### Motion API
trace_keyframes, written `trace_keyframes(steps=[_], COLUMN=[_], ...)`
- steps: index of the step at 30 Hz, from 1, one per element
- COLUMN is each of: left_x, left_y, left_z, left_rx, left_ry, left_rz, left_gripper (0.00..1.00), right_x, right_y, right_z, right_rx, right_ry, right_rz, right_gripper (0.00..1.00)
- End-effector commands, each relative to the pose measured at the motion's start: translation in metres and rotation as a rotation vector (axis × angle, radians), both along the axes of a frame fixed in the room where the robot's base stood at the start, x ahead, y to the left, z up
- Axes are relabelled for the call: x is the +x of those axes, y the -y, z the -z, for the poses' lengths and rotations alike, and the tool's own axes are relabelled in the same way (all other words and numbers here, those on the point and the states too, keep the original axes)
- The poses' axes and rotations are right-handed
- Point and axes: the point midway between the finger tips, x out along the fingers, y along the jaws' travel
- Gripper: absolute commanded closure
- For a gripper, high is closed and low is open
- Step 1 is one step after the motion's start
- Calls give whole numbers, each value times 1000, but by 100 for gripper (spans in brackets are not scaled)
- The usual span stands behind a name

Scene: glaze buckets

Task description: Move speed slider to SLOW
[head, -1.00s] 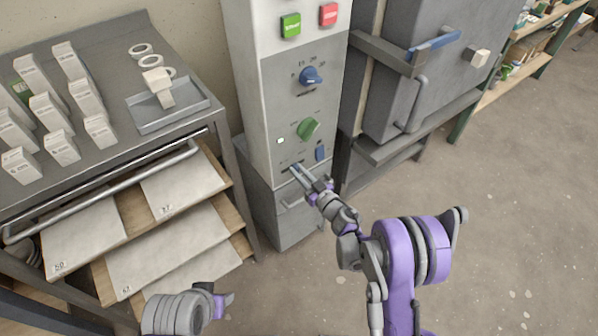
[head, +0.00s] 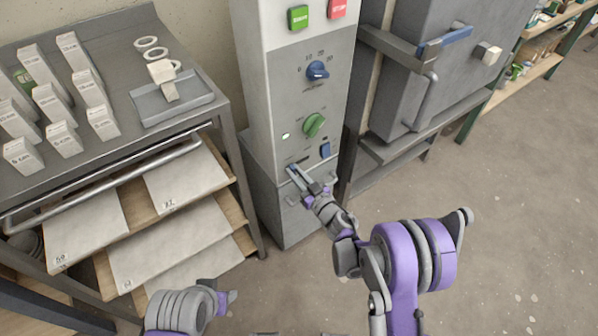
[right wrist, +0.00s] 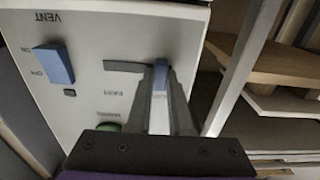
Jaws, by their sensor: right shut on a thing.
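The speed slider's blue knob (right wrist: 161,76) sits between the two fingers of my right gripper (right wrist: 161,90) in the right wrist view, which shows the panel upside down. My right gripper (head: 291,170) is shut on this knob low on the control panel. The slider's dark slot (right wrist: 124,67) runs left from the knob in the wrist view, toward the FAST label (right wrist: 115,94). The knob stands at the end away from FAST. My fingers cover the area around the other label, so I cannot read SLOW.
A blue VENT switch (head: 325,150) is right of the slider. Above are a green knob (head: 314,125), a blue dial (head: 317,70), and green and red buttons (head: 298,17). A small greenish lamp (head: 285,136) is left of the green knob. A shelf rack (head: 239,170) stands to the left.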

Motion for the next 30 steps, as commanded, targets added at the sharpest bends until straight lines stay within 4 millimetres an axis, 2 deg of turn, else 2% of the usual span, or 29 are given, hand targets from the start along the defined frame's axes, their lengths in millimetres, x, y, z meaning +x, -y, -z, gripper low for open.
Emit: trace_keyframes(steps=[1,2,7,15,19,30], left_x=[0,0,0,0,0,0], left_y=[0,0,0,0,0,0], left_z=[0,0,0,0,-1,-3], left_rx=[0,0,0,0,0,0], left_ry=[0,0,0,0,0,1], left_rz=[0,0,0,0,0,0], left_gripper=[50,50,50,50,50,50], right_x=[-2,-2,-2,-2,-8,-65], right_y=[-3,-3,-3,-2,4,45], right_z=[0,0,0,0,0,0], right_rx=[-2,-2,-2,-1,-2,-2], right_ry=[1,1,1,1,1,1], right_rz=[-8,-8,-7,-5,-4,-3], right_gripper=[100,79,50,50,50,50])
